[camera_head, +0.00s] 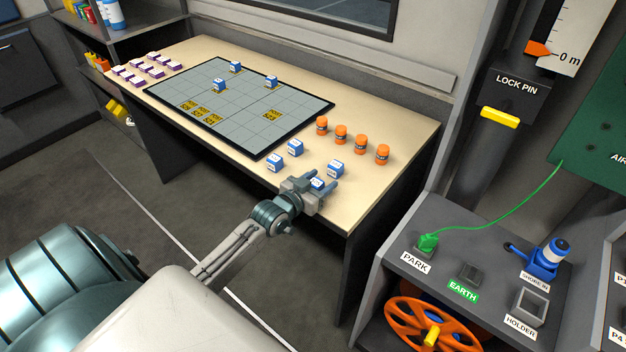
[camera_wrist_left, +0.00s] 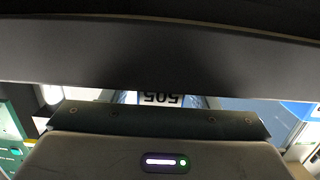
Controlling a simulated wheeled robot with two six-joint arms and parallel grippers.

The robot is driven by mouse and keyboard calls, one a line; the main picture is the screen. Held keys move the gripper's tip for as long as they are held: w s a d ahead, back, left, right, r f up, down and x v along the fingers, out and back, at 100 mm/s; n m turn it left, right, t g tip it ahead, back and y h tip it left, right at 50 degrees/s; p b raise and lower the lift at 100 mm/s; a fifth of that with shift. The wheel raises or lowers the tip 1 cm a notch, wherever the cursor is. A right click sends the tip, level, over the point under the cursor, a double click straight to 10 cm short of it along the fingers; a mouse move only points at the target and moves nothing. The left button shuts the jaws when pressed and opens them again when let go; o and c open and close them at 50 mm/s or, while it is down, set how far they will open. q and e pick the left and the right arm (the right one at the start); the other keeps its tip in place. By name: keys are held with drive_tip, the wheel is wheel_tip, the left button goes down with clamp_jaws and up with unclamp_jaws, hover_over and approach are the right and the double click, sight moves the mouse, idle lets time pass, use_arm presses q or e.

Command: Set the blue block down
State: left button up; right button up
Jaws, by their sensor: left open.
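My left gripper (camera_head: 320,181) is open at the near edge of the table (camera_head: 375,195). A blue block (camera_head: 316,185) with a white label sits between its fingers and is partly hidden by them. In the left wrist view, a blue block (camera_wrist_left: 162,99) with the label 505 shows between the dark finger parts. I cannot tell whether the block touches the table. Other blue blocks stand close by: one behind the gripper (camera_head: 336,168) and two to its left (camera_head: 295,148), (camera_head: 275,163). My right gripper is not in view.
A dark-framed grid board (camera_head: 215,112) carries several blue blocks (camera_head: 271,82) and yellow tiles (camera_head: 272,115). A row of orange canisters (camera_head: 361,144) stands behind the gripper. White-and-purple pieces (camera_head: 138,78) lie at the far left. A grey console (camera_head: 455,245) stands at the right.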

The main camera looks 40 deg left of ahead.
use_arm(q)
drive_tip(key=s+r+p, duration=0.1)
drive_tip(key=s+p, duration=0.2)
drive_tip(key=s, duration=0.7)
drive_tip(key=shift+s+a, duration=0.35)
